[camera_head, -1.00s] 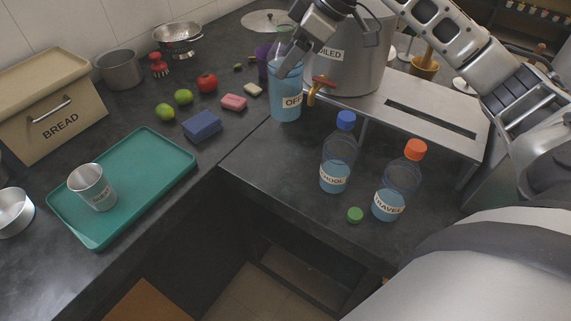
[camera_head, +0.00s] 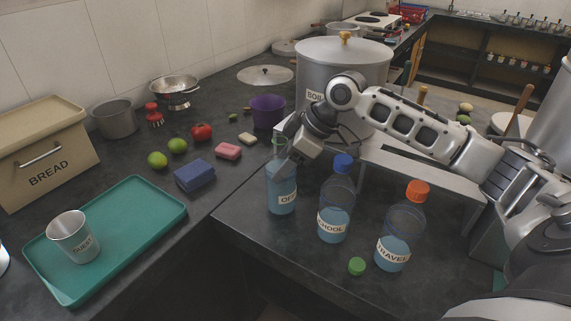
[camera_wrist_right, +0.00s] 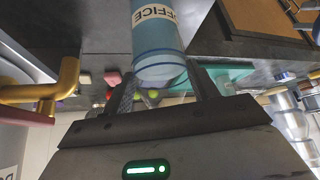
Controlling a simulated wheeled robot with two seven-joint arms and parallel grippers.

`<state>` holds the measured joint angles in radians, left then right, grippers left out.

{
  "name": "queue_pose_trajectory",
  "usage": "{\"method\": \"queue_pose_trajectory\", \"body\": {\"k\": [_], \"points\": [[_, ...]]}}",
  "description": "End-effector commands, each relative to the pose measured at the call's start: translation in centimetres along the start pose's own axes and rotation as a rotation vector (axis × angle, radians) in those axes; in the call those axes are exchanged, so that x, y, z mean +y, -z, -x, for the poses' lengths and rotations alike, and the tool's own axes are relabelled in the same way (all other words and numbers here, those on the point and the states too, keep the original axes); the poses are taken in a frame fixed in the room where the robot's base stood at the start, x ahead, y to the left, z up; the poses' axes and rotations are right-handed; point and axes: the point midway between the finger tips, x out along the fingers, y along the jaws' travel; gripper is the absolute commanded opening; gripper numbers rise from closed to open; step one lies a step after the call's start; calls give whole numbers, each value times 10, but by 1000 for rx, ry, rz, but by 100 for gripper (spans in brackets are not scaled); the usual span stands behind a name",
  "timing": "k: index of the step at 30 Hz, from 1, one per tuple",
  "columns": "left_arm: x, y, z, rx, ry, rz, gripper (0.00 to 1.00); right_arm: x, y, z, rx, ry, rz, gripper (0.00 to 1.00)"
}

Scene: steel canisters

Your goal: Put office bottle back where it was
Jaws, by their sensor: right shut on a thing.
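The office bottle (camera_head: 282,190), clear with blue liquid and a white label, is upright at the left end of the bottle row. I cannot tell whether its base touches the counter. My right gripper (camera_head: 284,152) is shut on its upper part; in the right wrist view the bottle (camera_wrist_right: 157,38) sits between the fingers (camera_wrist_right: 163,85). The school bottle (camera_head: 335,210) with a blue cap and the travel bottle (camera_head: 395,240) with an orange cap stand to its right. A loose green cap (camera_head: 356,266) lies in front of them. My left gripper is not in view.
The big steel canister (camera_head: 345,70) stands on a metal stand (camera_head: 415,170) behind the bottles. A teal tray (camera_head: 120,225) with a steel guest cup (camera_head: 73,238) is at left. A blue sponge (camera_head: 195,175) lies near the counter gap. Bare counter lies left of the green cap.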

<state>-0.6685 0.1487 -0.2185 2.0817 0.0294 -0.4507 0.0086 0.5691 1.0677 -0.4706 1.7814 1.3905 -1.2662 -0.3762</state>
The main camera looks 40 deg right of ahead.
Motion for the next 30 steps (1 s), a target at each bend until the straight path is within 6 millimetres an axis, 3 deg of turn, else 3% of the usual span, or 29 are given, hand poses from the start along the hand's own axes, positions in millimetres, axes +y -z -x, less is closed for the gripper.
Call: {"method": "queue_pose_trajectory", "body": {"k": [11,12,14,24,30], "points": [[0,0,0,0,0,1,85,0,-4,-8,4,-2,1,0],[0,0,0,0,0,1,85,0,-6,-9,0,-1,1,61],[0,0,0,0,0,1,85,0,-6,-9,1,-1,1,78],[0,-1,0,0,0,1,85,0,-4,-7,1,-2,1,81],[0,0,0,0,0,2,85,1,-5,20,0,-4,1,81]]}}
